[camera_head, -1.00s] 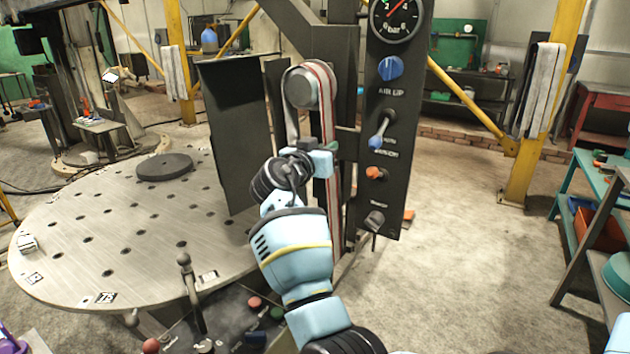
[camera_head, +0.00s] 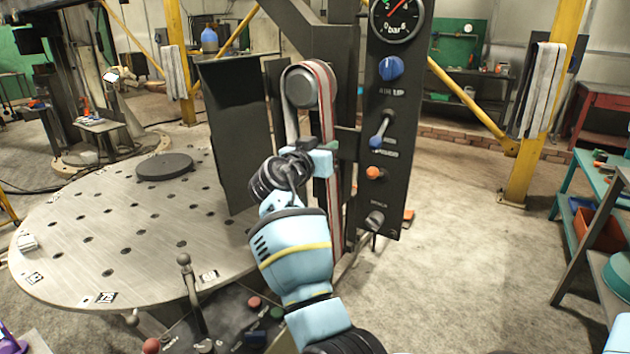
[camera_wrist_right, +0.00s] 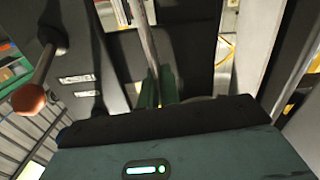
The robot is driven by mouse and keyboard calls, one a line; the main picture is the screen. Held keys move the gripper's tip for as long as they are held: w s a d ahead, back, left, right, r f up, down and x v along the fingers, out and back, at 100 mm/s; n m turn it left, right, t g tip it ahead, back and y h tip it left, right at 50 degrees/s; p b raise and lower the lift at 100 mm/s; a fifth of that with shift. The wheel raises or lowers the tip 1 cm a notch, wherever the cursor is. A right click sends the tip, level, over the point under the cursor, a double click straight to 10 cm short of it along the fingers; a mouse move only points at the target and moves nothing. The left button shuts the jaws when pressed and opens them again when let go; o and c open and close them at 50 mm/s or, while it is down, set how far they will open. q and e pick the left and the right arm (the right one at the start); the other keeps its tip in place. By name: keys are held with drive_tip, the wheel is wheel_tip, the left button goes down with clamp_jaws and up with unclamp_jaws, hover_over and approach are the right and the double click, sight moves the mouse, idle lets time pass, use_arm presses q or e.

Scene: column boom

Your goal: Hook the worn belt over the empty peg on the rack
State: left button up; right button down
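The worn belt (camera_head: 325,95), greyish with reddish edges, loops over a round pulley (camera_head: 303,92) on the dark machine column and hangs down both sides. My right gripper (camera_head: 324,161) is at the belt's right run, below the pulley. In the right wrist view the belt (camera_wrist_right: 143,32) runs between the two green fingers (camera_wrist_right: 159,90), which appear closed on it; the contact is partly hidden. Pale belts (camera_head: 542,90) hang on the right yellow post, with a dark plate behind; I cannot make out an empty peg. My left gripper is not in view.
A black control panel (camera_head: 392,150) with gauge, knobs and levers stands just right of the belt. A dark upright plate (camera_head: 235,135) is left of it. A round perforated table (camera_head: 120,240) fills the left. Open floor (camera_head: 450,250) lies right, before a teal bench (camera_head: 580,175).

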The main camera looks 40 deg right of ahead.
drive_tip(key=v, duration=0.8)
idle(1.6)
drive_tip(key=shift+s, duration=0.15)
idle(0.5)
